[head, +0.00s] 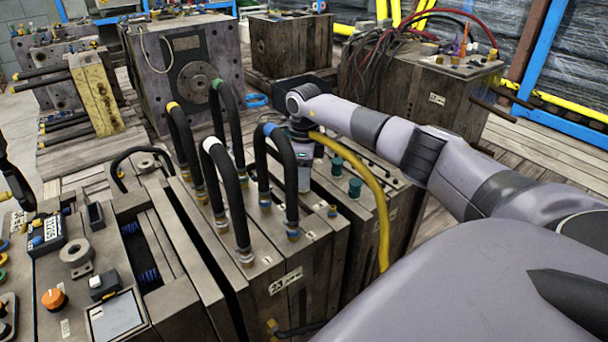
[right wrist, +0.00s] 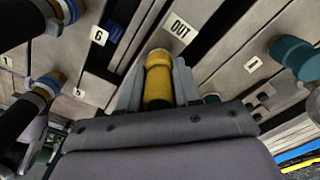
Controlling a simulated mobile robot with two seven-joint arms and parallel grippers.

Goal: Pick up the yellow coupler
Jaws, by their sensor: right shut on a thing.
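The yellow coupler (right wrist: 158,82) is a yellow cylinder with a brass-coloured end, seen in the right wrist view close to an "OUT" label. My right gripper (right wrist: 157,90) has its grey fingers on both sides of the coupler and is shut on it. In the head view my right gripper (head: 304,178) points down at the top of the mould block. The yellow hose (head: 376,190) curves from beside the gripper down over the block's right side. The coupler itself is largely hidden there by my wrist.
Several black hoses (head: 282,160) with coloured bands arch up from the mould block (head: 295,278) left of my gripper. Teal caps (head: 355,187) stand close on its right. A steel mould (head: 190,75) and a crate-like block (head: 440,100) stand behind.

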